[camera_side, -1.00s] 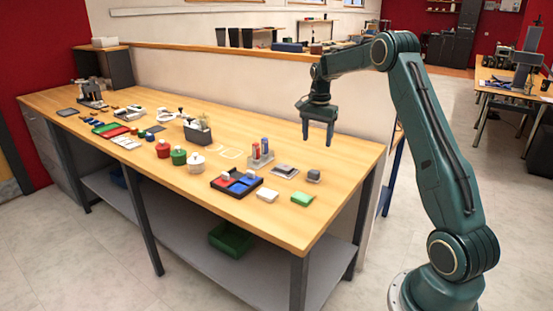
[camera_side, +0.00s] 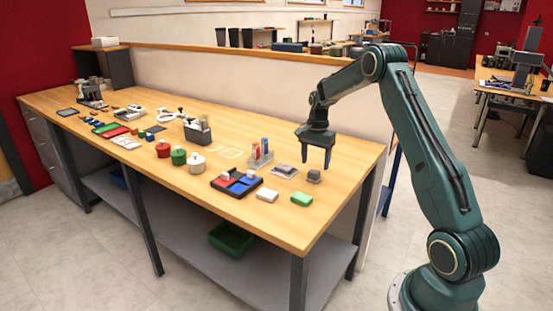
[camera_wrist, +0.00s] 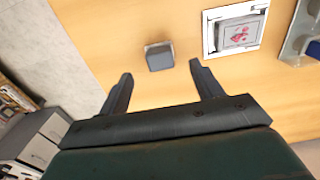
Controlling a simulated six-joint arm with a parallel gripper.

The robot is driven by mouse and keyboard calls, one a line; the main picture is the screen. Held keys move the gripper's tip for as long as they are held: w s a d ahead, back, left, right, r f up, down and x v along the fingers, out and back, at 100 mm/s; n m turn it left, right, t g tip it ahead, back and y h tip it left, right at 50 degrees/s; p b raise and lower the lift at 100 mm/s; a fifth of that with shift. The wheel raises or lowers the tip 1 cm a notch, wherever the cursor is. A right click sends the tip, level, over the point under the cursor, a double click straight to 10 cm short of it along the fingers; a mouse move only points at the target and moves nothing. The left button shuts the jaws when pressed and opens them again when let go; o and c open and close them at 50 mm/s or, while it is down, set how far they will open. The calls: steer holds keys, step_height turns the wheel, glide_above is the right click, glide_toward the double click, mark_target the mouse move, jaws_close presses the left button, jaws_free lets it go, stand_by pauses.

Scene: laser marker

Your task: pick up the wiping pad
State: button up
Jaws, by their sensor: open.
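A small dark grey block (camera_side: 314,176), which looks like the wiping pad, sits on the wooden table near its right end. In the wrist view the grey block (camera_wrist: 159,56) lies just beyond the fingertips, roughly centred between them. My gripper (camera_side: 316,166) points down above it, open and empty. In the wrist view the two fingers of my gripper (camera_wrist: 160,70) are spread wide, with bare table between them. The block and the fingers appear apart.
A white-framed holder with a grey plate (camera_wrist: 237,34) lies close beside the block. A green block (camera_side: 302,199), a white block (camera_side: 267,195) and a dark tray with red and blue parts (camera_side: 222,186) are nearby. The table's (camera_side: 330,208) right end is mostly clear.

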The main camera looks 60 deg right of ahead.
mark_target(314, 171)
steer(key=shift+f, duration=0.2)
steer(key=shift+a+f, duration=0.1)
steer(key=shift+f, duration=2.4)
steer(key=c, duration=1.1)
